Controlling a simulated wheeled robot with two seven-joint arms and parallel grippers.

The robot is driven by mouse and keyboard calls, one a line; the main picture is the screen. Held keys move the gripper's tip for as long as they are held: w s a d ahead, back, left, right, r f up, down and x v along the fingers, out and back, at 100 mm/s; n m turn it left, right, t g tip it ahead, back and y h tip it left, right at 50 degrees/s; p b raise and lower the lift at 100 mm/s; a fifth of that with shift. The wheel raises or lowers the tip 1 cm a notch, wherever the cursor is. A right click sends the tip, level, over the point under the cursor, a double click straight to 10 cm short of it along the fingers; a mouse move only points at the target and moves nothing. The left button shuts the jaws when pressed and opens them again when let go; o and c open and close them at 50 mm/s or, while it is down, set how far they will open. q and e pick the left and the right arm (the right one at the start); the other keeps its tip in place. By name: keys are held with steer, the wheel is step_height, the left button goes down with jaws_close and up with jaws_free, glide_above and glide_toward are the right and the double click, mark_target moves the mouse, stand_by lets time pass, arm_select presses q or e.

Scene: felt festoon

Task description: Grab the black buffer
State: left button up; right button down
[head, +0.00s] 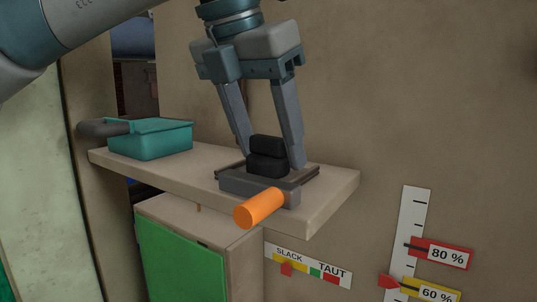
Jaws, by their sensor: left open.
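The black buffer (267,157) is a small dark block with a groove across it. It sits in a low grey holder (258,187) on the beige shelf, near the shelf's right end. My left gripper (273,159) points down from above, open, with one finger on each side of the buffer. The fingertips are low, close to the holder. I cannot tell whether either finger touches the buffer. My right gripper is not in view.
An orange cylinder (259,208) sticks out at the holder's front. A teal box (151,138) stands on the shelf's left. A green-fronted cabinet (180,262) is below. A SLACK/TAUT gauge (308,266) and a percent scale (408,240) are at lower right.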

mark_target(277, 137)
arm_select(q)
steer(key=c, duration=0.9)
steer(key=shift+o, duration=0.2)
steer(key=shift+r, duration=0.2)
steer(key=shift+r+b, duration=0.45)
steer(key=shift+r, duration=0.15)
steer(key=r, duration=0.1)
steer(key=r+b, duration=0.1)
steer(key=d+r, duration=0.1)
steer(key=shift+s, duration=0.35)
steer(key=s+d+r+b, duration=0.2)
steer(key=s+d+r, duration=0.3)
steer(key=d, duration=0.4)
steer(key=shift+s+r, duration=0.3)
steer(key=shift+r, duration=0.45)
steer(key=shift+a, duration=0.1)
